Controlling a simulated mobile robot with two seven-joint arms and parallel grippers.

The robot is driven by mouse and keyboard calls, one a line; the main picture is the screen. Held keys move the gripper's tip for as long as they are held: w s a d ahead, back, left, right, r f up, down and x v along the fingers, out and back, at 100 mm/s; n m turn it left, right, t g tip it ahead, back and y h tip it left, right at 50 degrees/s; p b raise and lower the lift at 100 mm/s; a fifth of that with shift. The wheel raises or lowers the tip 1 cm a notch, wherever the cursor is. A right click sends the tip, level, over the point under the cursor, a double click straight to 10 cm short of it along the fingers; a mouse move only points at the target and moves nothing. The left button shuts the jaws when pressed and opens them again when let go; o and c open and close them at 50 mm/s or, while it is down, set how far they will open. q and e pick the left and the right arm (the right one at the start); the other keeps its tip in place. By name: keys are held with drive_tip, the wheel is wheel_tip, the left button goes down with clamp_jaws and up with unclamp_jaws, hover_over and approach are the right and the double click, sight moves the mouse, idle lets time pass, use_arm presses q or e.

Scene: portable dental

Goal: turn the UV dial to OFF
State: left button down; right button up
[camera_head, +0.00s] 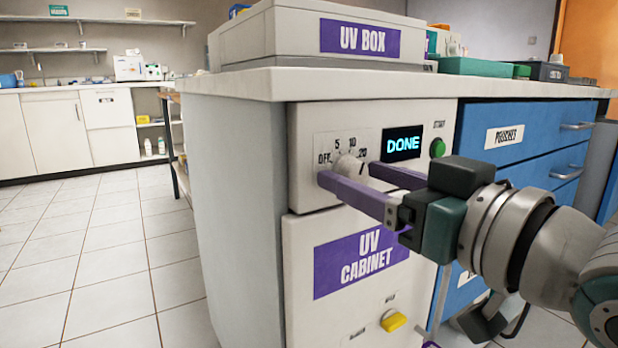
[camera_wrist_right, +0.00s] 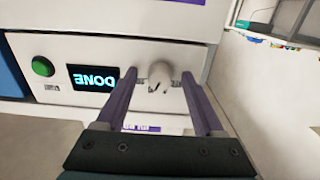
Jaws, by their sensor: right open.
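The UV dial (camera_head: 347,166) is a pale round knob on the front panel of the UV cabinet (camera_head: 300,240), with a printed scale showing OFF, 5, 10 and 20. The mark it points to is not clear. My right gripper (camera_head: 348,174) is open, its two purple fingers reaching toward the panel on either side of the dial. In the right wrist view the dial (camera_wrist_right: 160,74) sits between the spread fingertips, with a gap on both sides. The display (camera_head: 402,143) reads DONE. My left gripper is not clearly in view.
A green START button (camera_head: 437,148) is right of the display. The UV box (camera_head: 290,40) stands on the worktop (camera_head: 250,83) above the panel. The tiled floor at left is clear.

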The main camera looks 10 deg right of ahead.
clamp_jaws()
idle(0.3)
drive_tip(key=n+p, duration=0.3)
drive_tip(key=shift+r, duration=0.25)
drive_tip(key=n+p, duration=0.3)
drive_tip(key=shift+n, duration=0.4)
drive_tip(key=n+p, duration=0.2)
drive_tip(key=n, duration=0.2)
drive_tip(key=shift+d+f, duration=0.1)
drive_tip(key=n, duration=0.4)
drive_tip(key=shift+p, duration=0.3)
drive_tip(key=shift+n, duration=0.5)
